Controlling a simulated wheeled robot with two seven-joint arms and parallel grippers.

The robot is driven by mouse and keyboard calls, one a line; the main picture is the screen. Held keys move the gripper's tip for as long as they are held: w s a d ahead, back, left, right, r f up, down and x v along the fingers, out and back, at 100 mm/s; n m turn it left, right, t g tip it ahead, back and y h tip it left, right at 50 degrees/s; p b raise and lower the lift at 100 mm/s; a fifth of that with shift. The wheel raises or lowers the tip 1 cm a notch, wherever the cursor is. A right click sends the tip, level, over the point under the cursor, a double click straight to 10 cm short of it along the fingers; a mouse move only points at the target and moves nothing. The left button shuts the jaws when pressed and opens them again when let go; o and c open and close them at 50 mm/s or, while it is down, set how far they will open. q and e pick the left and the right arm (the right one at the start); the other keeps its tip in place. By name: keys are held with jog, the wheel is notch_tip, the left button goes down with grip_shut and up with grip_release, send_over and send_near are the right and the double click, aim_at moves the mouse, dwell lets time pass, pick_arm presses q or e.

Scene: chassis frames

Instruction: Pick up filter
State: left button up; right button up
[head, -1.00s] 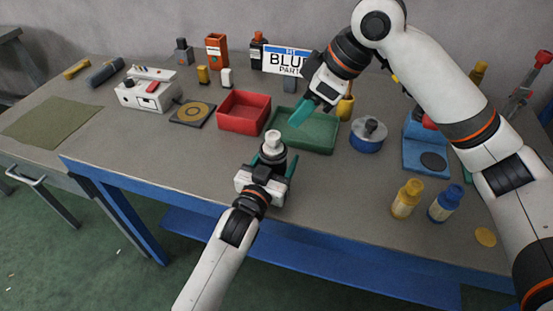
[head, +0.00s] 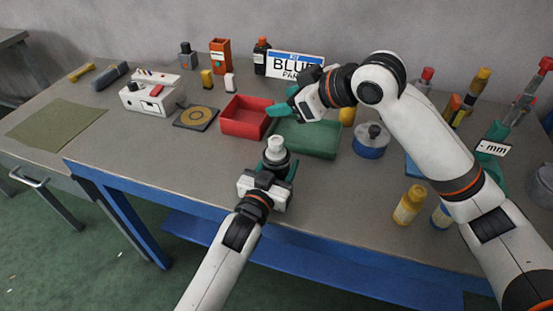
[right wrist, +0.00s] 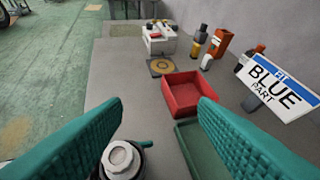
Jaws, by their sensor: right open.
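A dark cylinder with a white cap (head: 275,146), possibly the filter, is upright at the fingers of my left gripper (head: 277,167), near the table's front. Whether those fingers grip it or only surround it is unclear. My right gripper (head: 283,104) is open and empty, above the border of the red bin (head: 244,131) and the green tray (head: 312,152). Its two teal fingers frame the right wrist view.
A blue pot with a lid (head: 371,149) and a yellow bottle (head: 408,207) stand to the right. A white box (head: 150,98), a dark plate with a yellow ring (head: 196,117) and a BLUE PART sign (head: 295,64) are behind. The table's front left is clear.

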jog(key=r+m+t+y, duration=0.1)
jog(key=m+t+y, duration=0.1)
jog(key=t, duration=0.2)
jog(key=m+t+h, duration=0.4)
jog(key=m+t, duration=0.1)
jog(key=t, duration=0.1)
send_near(276, 157)
notch_tip(276, 157, up, 4)
jog(key=w, duration=0.2)
jog(key=x, duration=1.1)
jog(key=shift+w+a+f, duration=0.15)
jog(key=shift+w+f, duration=0.1)
jog(key=shift+f, duration=0.1)
grip_shut()
